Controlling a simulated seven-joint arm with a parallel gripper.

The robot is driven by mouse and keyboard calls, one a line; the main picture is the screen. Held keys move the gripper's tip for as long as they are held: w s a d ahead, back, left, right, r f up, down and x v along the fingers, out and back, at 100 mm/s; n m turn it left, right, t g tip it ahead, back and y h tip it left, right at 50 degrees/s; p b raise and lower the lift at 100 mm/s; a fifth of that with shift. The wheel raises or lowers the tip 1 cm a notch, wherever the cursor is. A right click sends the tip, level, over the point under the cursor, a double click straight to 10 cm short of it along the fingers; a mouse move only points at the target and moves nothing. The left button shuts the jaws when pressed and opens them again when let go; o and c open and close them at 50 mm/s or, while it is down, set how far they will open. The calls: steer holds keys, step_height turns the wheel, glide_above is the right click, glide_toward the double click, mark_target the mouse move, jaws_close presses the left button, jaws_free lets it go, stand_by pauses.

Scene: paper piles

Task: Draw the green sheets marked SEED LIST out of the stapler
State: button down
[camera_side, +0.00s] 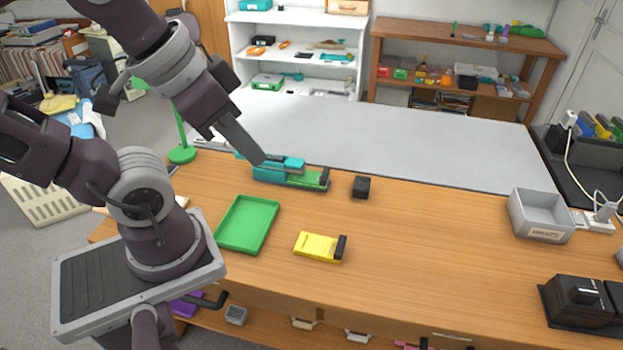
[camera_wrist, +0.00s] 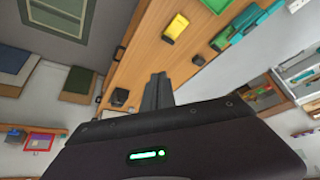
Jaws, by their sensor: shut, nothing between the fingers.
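The teal stapler (camera_side: 292,163) lies on the wooden desk, left of its middle. Green sheets (camera_side: 312,180) show at its right end, partly under the stapler; no lettering on them is legible. In the wrist view the stapler (camera_wrist: 258,17) is at upper right, with the green (camera_wrist: 225,38) at its lower left end. My gripper (camera_side: 260,161) is shut and empty. In the side view its tip overlaps the stapler's left end, but the wrist view shows the fingers (camera_wrist: 157,84) clear of it, with a gap. The sheets' inner end is hidden.
A green tray (camera_side: 248,223) lies in front of the stapler. A yellow pad with a black end (camera_side: 318,246) is right of the tray. A small black block (camera_side: 361,187) sits just right of the stapler. A grey bin (camera_side: 540,214) stands at far right; the desk's middle right is clear.

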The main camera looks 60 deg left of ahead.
steer(key=c, duration=2)
jaws_free()
steer(key=o, duration=0.7)
steer(key=shift+n+g, duration=0.3)
steer(key=shift+n, duration=0.2)
steer(key=w, duration=0.1)
steer(key=w+r, duration=0.1)
steer(key=w, duration=0.1)
steer(key=w+a, duration=0.1)
steer(key=shift+w+r, duration=0.2)
steer(key=shift+o, duration=0.3)
steer(key=w+a+n+g, duration=0.1)
steer(key=w+a, duration=0.3)
steer(key=w, duration=0.6)
steer(key=shift+w+a+f+n, duration=0.15)
steer(key=shift+w+f+n, duration=0.05)
steer(key=shift+n, duration=0.3)
steer(key=n+g, duration=0.4)
steer(key=n, duration=0.2)
glide_above(325, 174)
step_height(325, 174, down, 29)
steer(key=shift+f, duration=0.15)
step_height(325, 174, down, 8)
steer(key=shift+r, duration=0.25)
